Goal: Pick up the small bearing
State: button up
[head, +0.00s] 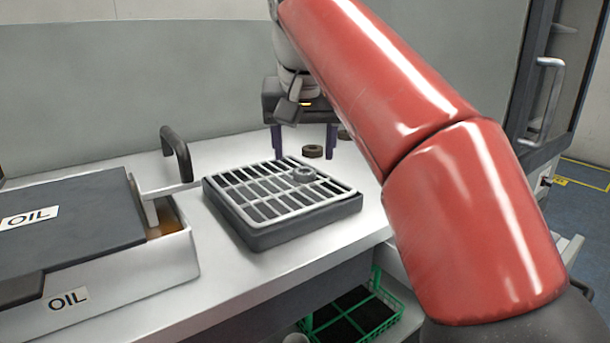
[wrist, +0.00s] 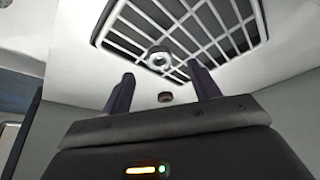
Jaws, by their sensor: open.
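A small dark brown bearing ring (head: 313,151) lies flat on the white bench behind the grated tray. In the wrist view this small bearing (wrist: 165,97) shows between my two fingers. A grey metal bearing (head: 303,175) lies on the grate; it also shows in the wrist view (wrist: 158,57). Another dark ring (head: 344,134) is partly hidden behind my red arm. My gripper (head: 304,155) is open and empty, pointing down, its dark fingers on either side of the small dark ring in both views. I cannot tell the exact height of the fingertips.
The grated dark tray (head: 280,235) stands in front of my gripper. An oil box (head: 150,262) with a dark lid and handle is at the left. A green crate (head: 350,317) sits below the bench. A grey wall (head: 110,90) rises behind. My red arm covers the right.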

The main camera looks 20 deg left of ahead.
aim_at(305, 170)
jog(key=b+x, duration=0.1)
jog(key=x, duration=0.3)
jog(key=shift+w+f, duration=0.15)
jog(key=shift+w, duration=0.05)
jog(key=c, duration=1.1)
